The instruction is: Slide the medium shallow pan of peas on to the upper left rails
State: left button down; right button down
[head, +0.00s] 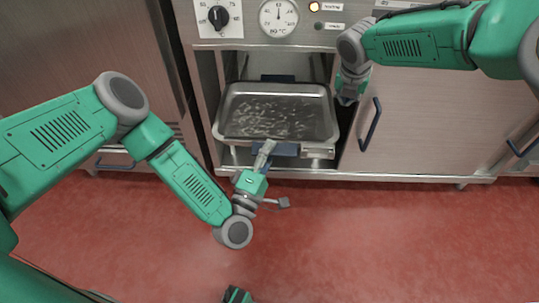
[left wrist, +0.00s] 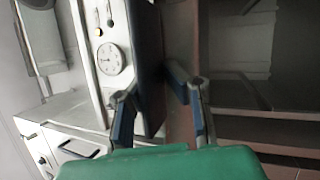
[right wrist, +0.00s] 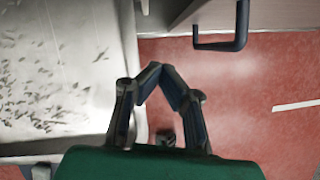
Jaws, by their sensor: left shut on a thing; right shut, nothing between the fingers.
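The shallow metal pan (head: 230,98) holds scattered small pieces that look grey here. It lies roughly level in the open cabinet bay, its front part sticking out of the opening. My left gripper (head: 267,150) is at the pan's front, shut on its blue handle (head: 287,150). The left wrist view shows the blue handle (left wrist: 148,75) between the fingers. My right gripper (head: 348,95) is shut and empty beside the pan's right rim. The right wrist view shows the pan (right wrist: 125,40) left of its closed fingertips (right wrist: 160,72). The rails under the pan are mostly hidden.
A control panel with a gauge (head: 278,18) and a knob (head: 218,16) is above the bay. A closed cabinet door (head: 430,120) with a dark handle (head: 370,125) is at the right. The red floor (head: 380,240) in front is clear.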

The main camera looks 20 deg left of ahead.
aim_at(271, 89)
pick_arm(q)
jog(key=shift+w+a+r, duration=0.1)
jog(key=shift+w+a, duration=0.2)
jog(key=shift+w, duration=0.75)
jog(key=shift+w+a+f, duration=0.1)
jog(key=shift+w+a, duration=0.2)
jog(key=shift+w, duration=0.7)
jog(key=shift+w+a+r, duration=0.1)
jog(key=shift+w+a, duration=0.2)
jog(key=shift+w, duration=0.75)
jog(key=shift+w+a, duration=0.5)
jog(key=shift+w, duration=1.2)
jog(key=shift+w+a, duration=0.5)
jog(key=shift+w, duration=1.2)
jog(key=shift+w+a, duration=0.5)
jog(key=shift+w, duration=1.3)
jog(key=shift+w+a, duration=0.5)
jog(key=shift+w, duration=1.2)
jog(key=shift+w+a, duration=0.45)
jog(key=shift+w, duration=1.2)
jog(key=shift+w+a, duration=0.5)
jog(key=shift+w, duration=1.2)
jog(key=shift+w+a+f, duration=0.1)
jog(key=shift+w+f, duration=0.1)
jog(key=shift+w, duration=0.05)
